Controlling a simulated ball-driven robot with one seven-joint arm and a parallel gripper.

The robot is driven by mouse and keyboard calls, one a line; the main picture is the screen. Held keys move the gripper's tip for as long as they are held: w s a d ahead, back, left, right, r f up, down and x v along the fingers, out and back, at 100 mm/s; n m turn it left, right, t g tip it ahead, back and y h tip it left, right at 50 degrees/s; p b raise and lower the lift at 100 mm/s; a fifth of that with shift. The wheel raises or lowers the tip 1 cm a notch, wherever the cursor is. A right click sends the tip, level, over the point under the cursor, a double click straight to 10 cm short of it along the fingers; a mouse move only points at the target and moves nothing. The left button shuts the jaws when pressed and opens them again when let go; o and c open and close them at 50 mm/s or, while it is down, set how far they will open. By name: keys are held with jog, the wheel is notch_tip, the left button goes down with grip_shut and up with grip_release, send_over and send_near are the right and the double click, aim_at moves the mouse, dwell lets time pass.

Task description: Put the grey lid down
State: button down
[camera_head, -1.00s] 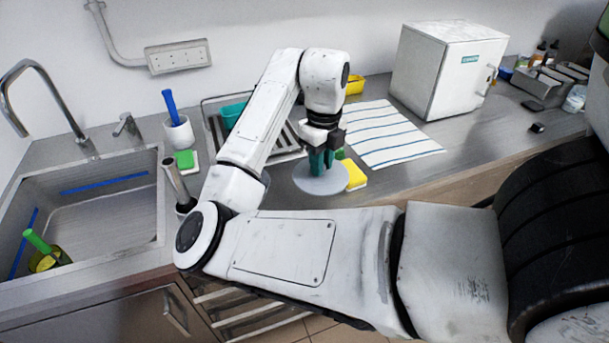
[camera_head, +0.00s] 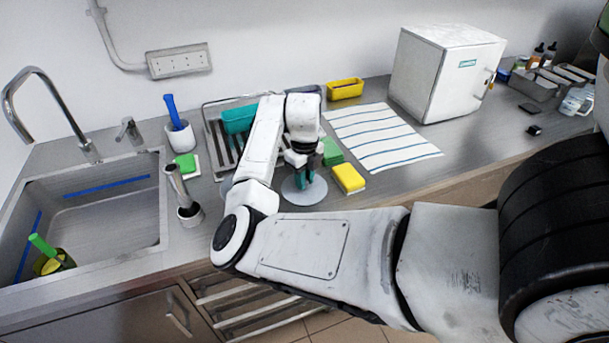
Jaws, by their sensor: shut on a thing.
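The grey lid (camera_head: 304,196) is a flat round disc in the middle of the counter area, left of a yellow sponge. My gripper (camera_head: 304,178) points down over it, with teal fingers shut on it near its centre. The arm hides the lid's left and back parts. I cannot tell whether the lid touches the counter or hangs just above it.
A yellow and white sponge (camera_head: 348,179) and a green block (camera_head: 332,152) lie close to the lid. A striped cloth (camera_head: 385,140) lies to the right. A dish rack (camera_head: 222,145) stands behind my arm. The sink (camera_head: 95,215) is at left.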

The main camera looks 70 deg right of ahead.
jog(key=shift+f, duration=0.15)
jog(key=c, duration=1)
grip_release()
jog(key=shift+o, duration=0.2)
notch_tip(320, 180, up, 12)
jog(key=b, duration=0.2)
jog(key=shift+r, duration=0.2)
